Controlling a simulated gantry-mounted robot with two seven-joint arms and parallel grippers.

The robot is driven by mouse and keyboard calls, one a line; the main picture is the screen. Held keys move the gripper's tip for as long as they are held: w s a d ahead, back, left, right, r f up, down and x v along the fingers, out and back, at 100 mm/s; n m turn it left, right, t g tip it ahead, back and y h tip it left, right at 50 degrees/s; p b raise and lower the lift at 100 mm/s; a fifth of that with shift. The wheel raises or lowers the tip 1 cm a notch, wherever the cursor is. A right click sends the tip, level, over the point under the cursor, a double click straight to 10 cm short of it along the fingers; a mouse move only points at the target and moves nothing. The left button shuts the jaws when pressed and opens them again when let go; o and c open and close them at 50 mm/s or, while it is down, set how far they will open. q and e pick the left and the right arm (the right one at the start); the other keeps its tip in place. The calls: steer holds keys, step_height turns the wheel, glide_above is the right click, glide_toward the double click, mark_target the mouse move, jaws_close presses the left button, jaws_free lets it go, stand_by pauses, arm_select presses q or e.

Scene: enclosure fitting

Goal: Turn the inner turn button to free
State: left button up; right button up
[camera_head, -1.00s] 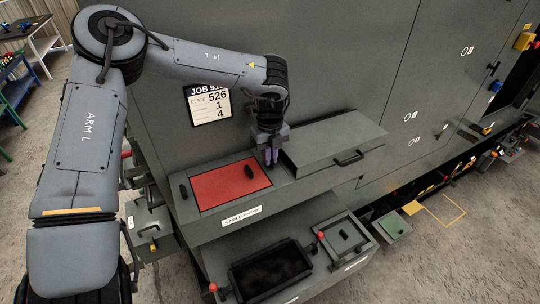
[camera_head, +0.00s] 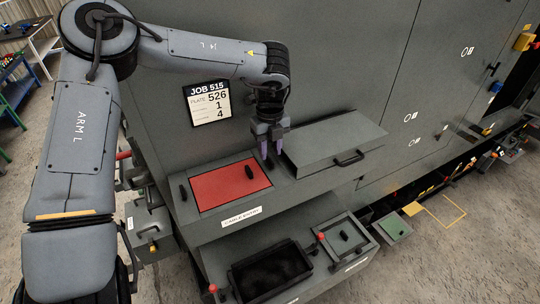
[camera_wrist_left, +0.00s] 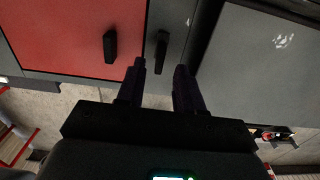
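The red panel (camera_head: 228,187) lies in the top of the grey cabinet, with a black knob (camera_head: 250,172) on it. In the left wrist view the inner turn button (camera_wrist_left: 161,52) is a black elongated piece on the grey strip just beside the red panel (camera_wrist_left: 75,35). Its long side runs roughly along the panel's edge, and it appears clear of the red. In the head view my left fingers largely hide it. My left gripper (camera_head: 272,149) points down above that strip. Its fingers (camera_wrist_left: 161,75) are spread and empty, with the button seen between and beyond them. My right gripper is not in view.
Another black turn button (camera_head: 183,191) sits at the panel's left side. A grey box-like cover (camera_head: 335,140) with a black handle (camera_head: 348,158) stands close to the right of my left gripper. A black open tray (camera_head: 235,290) and a small lidded box (camera_head: 343,237) sit lower in front.

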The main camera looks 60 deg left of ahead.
mark_target(270, 160)
arm_select(q)
step_height(270, 160, up, 8)
stand_by(0.4)
steer(key=shift+d, duration=0.1)
